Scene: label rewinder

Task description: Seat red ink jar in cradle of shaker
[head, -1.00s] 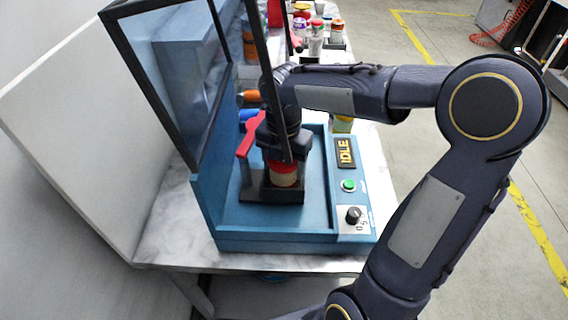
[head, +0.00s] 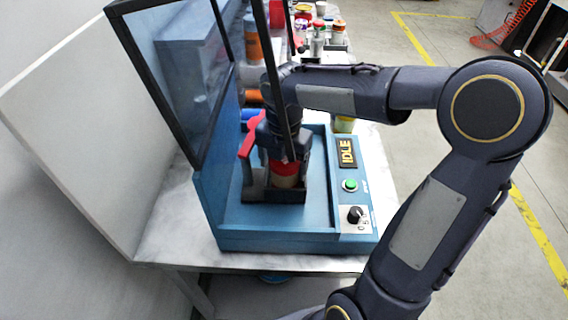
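The blue shaker (head: 235,235) stands on the bench with its clear hood (head: 175,80) raised. Its dark cradle (head: 275,197) sits on the shaker's deck, with a red clamp lever (head: 253,133) at its left. The red-lidded ink jar (head: 284,175) is at the cradle, upright, its lower part behind the cradle's front edge. My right gripper (head: 284,158) points down over the jar, around its red lid. The fingers are partly hidden, but they look shut on the jar. My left gripper is not in view.
The shaker's panel has an IDLE display (head: 346,152), a green button (head: 350,185) and a black knob (head: 355,214). Several jars (head: 318,38) stand farther back on the bench. The hood's dark frame edge passes close to my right wrist.

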